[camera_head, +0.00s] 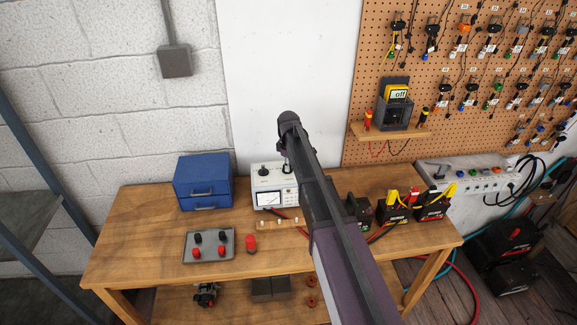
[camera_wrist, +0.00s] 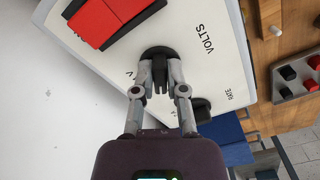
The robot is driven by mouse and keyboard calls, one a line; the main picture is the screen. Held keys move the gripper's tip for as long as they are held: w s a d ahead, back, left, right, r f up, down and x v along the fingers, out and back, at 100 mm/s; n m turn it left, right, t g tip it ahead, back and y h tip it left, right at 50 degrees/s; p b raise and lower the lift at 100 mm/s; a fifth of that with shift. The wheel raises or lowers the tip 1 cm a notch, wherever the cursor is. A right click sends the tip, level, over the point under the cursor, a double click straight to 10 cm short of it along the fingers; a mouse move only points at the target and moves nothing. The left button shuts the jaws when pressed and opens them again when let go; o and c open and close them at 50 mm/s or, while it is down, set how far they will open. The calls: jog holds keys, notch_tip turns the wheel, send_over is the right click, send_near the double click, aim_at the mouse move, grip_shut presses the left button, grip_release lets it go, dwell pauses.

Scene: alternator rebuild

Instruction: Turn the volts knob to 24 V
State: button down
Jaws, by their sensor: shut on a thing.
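The white tester (camera_head: 275,186) stands at the back of the workbench, with a meter on its front. In the wrist view its white panel (camera_wrist: 205,65) carries the printed words VOLTS and RATE. The black volts knob (camera_wrist: 158,52) sits beside the VOLTS label. My gripper (camera_wrist: 158,78) is shut on this knob, with one finger on each side. The fingers hide part of the knob and its scale, so I cannot read its setting. A second black knob (camera_wrist: 201,108) lies near the RATE label. In the head view my arm partly covers the tester.
A red rocker switch (camera_wrist: 112,18) sits close to the volts knob. A blue drawer box (camera_head: 203,182) stands left of the tester, and a grey tray (camera_head: 209,258) with red and black caps lies in front. Batteries (camera_head: 393,211) stand at the right.

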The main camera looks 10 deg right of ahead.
jog(key=m, duration=0.5)
jog(key=shift+s+a+m, duration=0.1)
jog(key=shift+s+m, duration=0.05)
jog(key=shift+m, duration=0.15)
jog(key=m, duration=0.6)
jog(key=shift+a, duration=0.1)
dwell(0.3)
jog(key=c, duration=0.7)
grip_release()
